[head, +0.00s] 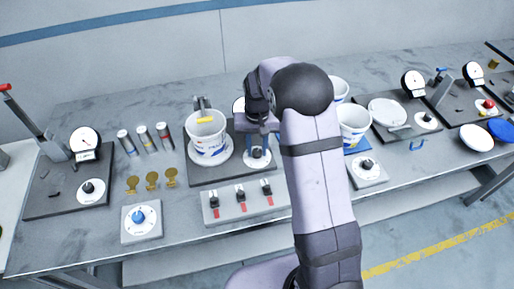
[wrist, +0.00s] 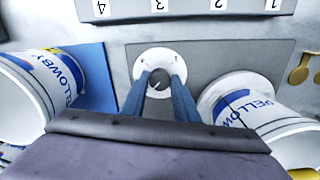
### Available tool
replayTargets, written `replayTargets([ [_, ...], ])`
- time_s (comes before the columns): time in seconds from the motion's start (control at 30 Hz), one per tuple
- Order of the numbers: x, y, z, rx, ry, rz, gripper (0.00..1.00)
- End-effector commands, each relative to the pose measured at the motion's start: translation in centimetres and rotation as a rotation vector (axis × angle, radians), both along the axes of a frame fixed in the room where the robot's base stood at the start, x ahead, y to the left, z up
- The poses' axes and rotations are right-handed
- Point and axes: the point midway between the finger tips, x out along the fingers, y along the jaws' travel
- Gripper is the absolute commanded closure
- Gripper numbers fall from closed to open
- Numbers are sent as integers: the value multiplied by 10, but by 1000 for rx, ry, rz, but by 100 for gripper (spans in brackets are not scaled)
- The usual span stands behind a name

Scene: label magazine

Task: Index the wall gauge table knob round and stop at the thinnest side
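The wall gauge table knob (head: 257,153) is a dark knob on a white round dial at the right of a dark base plate (head: 208,179). In the wrist view the knob (wrist: 160,79) shows between my fingertips. A white printed tub (head: 208,146) stands on the round white table of that plate, with a yellow-tipped arm at its rim. The tub also shows at right in the wrist view (wrist: 262,118). My gripper (head: 262,143) points down over the knob, its blue fingers apart on either side; I see no clear contact. A gauge face (head: 238,105) is partly hidden by my arm.
A grey block with several numbered switches (head: 241,201) lies in front of the plate. Another white tub (head: 354,122) stands right, near a second knob (head: 367,166). Brass pieces (head: 152,180) and small cylinders (head: 143,138) lie left. A blue-knob dial box (head: 140,218) sits front left.

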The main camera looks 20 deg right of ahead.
Motion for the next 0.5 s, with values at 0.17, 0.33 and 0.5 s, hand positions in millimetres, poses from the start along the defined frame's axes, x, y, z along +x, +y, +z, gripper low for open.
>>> replayTargets([
  [0.17, 1, 0, 1, -1, -3, 1, 55],
  [0.33, 0, 0, 0, 0, -1, 1, 55],
  [0.5, 1, 0, 7, 0, -3, 1, 55],
])
